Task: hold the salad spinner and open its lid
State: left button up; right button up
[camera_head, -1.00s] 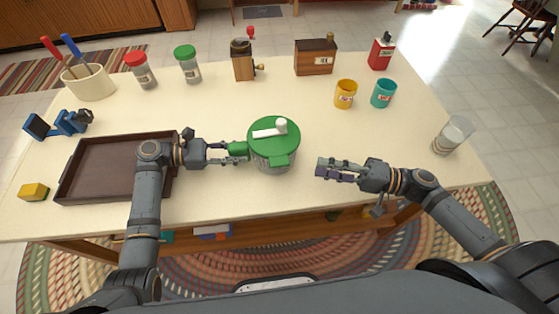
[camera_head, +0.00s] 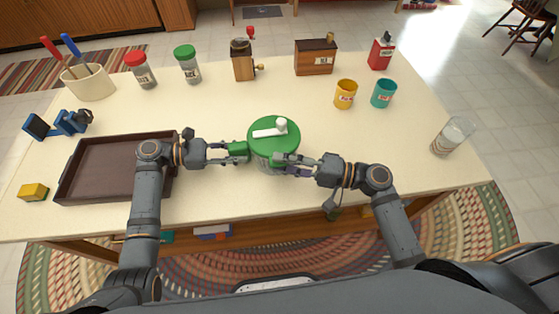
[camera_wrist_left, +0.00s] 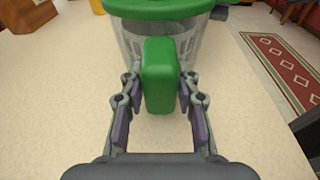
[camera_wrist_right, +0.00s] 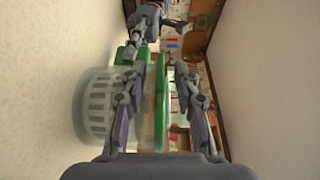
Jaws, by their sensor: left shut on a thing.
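The salad spinner has a clear bowl (camera_wrist_left: 125,42) and a green lid (camera_head: 285,133) with a white crank (camera_head: 270,130); it stands upright on the table. My left gripper (camera_head: 240,151) is shut on the green side handle (camera_wrist_left: 159,75), with one finger on each side. My right gripper (camera_head: 288,165) is at the spinner's front right. In the right wrist view its fingers (camera_wrist_right: 160,100) are open, one on each side of the green lid edge (camera_wrist_right: 161,95), with gaps visible. The lid appears seated on the bowl (camera_wrist_right: 96,105).
A brown tray (camera_head: 68,190) lies left, under my left forearm. A yellow cup (camera_head: 345,94) and a teal cup (camera_head: 382,93) stand behind right, and a glass (camera_head: 452,137) at far right. Jars, a grinder (camera_head: 242,62) and a wooden box (camera_head: 315,58) line the back.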

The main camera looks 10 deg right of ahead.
jog(key=shift+w+a, duration=0.25)
jog(key=shift+a, duration=0.35)
grip_shut()
